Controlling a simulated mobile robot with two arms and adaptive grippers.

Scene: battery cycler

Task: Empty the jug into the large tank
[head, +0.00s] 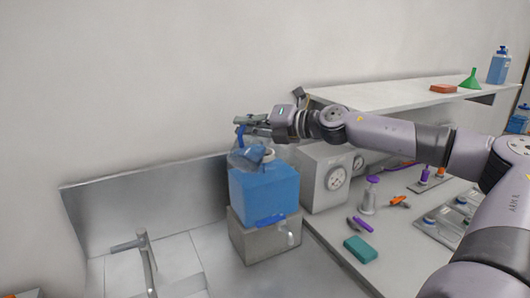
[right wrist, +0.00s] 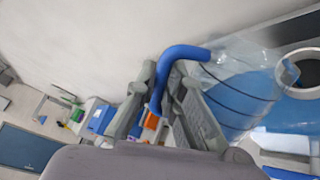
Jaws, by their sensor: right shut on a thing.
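The large tank (head: 264,190) is a blue box-shaped container with a round opening on top, standing on a grey block beside the sink. My right gripper (head: 246,128) is above it, shut on the blue handle of the clear jug (head: 238,160). The jug appears tipped over the tank top, with some blue in it. In the right wrist view the fingers (right wrist: 168,105) close around the blue handle, the clear jug (right wrist: 225,65) is to their right, and its lip lies by the tank's round opening (right wrist: 302,72). Whether liquid is flowing is unclear. My left gripper is out of view.
A sink with a tap (head: 146,258) is at the lower left. A grey box with a dial (head: 325,178) stands right of the tank. The bench holds a teal block (head: 360,249) and small tools. The shelf (head: 400,96) behind bears a green funnel (head: 470,79) and a blue bottle (head: 499,67).

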